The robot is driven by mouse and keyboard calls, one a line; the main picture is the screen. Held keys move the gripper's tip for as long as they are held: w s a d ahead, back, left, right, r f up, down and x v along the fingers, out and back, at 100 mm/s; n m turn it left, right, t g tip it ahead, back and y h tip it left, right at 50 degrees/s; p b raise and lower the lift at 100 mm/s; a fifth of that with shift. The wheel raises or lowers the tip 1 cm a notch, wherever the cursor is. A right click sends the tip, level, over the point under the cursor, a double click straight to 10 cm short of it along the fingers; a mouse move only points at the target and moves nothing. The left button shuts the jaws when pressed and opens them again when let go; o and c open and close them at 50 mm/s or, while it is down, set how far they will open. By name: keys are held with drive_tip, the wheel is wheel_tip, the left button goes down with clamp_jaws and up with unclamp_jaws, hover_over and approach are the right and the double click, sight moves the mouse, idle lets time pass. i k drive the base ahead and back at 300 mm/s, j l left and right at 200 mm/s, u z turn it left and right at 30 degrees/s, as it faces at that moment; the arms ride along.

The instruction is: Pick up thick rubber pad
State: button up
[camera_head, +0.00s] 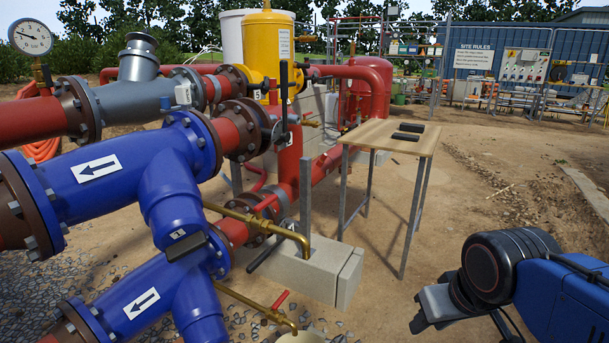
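Two dark, flat, block-like pads lie on the wooden table in the middle right. The nearer pad (405,136) and the farther pad (411,127) lie close together, slightly apart. Another dark flat piece (187,246) rests on the blue pipe fitting at the left. I cannot tell from looks which of them is the thick rubber pad. My gripper (425,312) is at the lower right, in front of and below the table, well apart from all of these pieces. Its fingers are partly hidden by my arm, and whether they are open is unclear.
The wooden table (372,140) stands on thin metal legs. Blue pipes (120,180), red pipes and brass tubes (260,222) crowd the left. A concrete block (310,270) lies beside the table. Bare ground (500,185) is free to the right.

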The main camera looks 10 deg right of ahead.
sight(409, 127)
drive_tip(key=i+l, duration=0.3)
drive_tip(key=i+l+u, duration=0.1)
drive_tip(key=i+l, duration=0.25)
drive_tip(key=l, duration=0.2)
drive_tip(key=i+l, duration=0.6)
drive_tip(key=l, duration=0.25)
drive_tip(key=u, duration=0.05)
